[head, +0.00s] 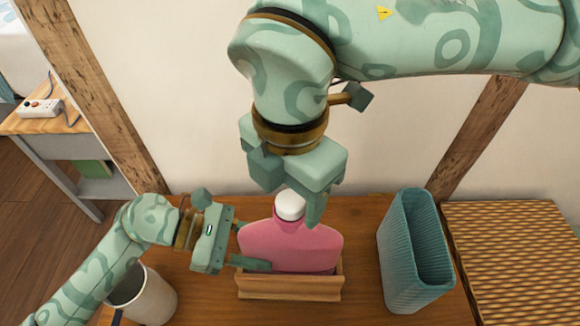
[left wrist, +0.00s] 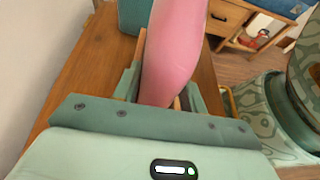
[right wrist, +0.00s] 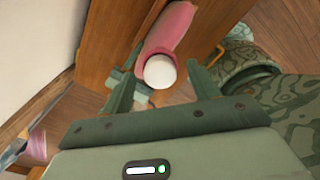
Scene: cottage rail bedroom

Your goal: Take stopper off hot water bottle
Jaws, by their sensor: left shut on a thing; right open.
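The pink hot water bottle (head: 295,250) stands upright in a wooden holder (head: 288,288) on the table. Its white stopper (head: 289,206) sits in the neck at the top. My left gripper (head: 256,246) is shut on the bottle's body from the left; the left wrist view shows the bottle (left wrist: 172,55) between its fingers. My right gripper (head: 298,202) points down over the neck, open. In the right wrist view the stopper (right wrist: 160,71) lies between the open fingers, nearer the left finger, with the pink bottle (right wrist: 168,30) behind it. In the head view one right finger partly hides the shoulder.
A ribbed teal container (head: 412,250) stands to the right of the bottle, and a woven box (head: 515,255) is beyond it. A pale cup (head: 150,296) stands below my left arm. The wall (head: 390,140) is close behind the table.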

